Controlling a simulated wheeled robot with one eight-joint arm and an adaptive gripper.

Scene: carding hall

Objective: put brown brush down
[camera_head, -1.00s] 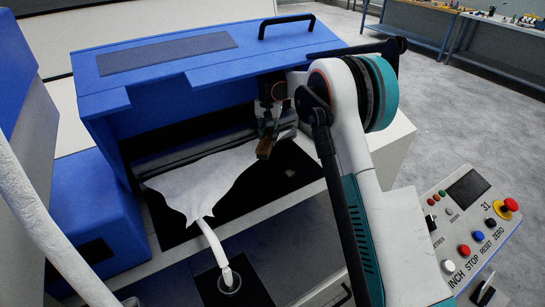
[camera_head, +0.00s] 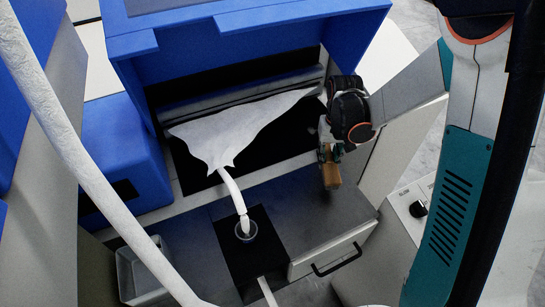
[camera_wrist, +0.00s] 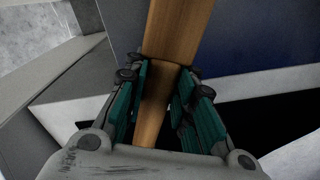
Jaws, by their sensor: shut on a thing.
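The brown brush (camera_head: 332,176) shows in the head view as a short tan-brown block below my gripper (camera_head: 325,150). In the wrist view its long wooden body (camera_wrist: 176,35) runs between the green finger pads of my gripper (camera_wrist: 158,105). My gripper is shut on the brush and holds it over the right part of the grey ledge (camera_head: 300,212), beside the machine's right wall. I cannot tell how high the brush is above the ledge. Its bristles do not show clearly.
A white web (camera_head: 235,135) narrows into a strand that enters a round ring (camera_head: 246,230) on a black plate. A drawer front with a black handle (camera_head: 336,262) is below. A pale bin (camera_head: 140,272) stands lower left. The ledge left of the brush looks bare.

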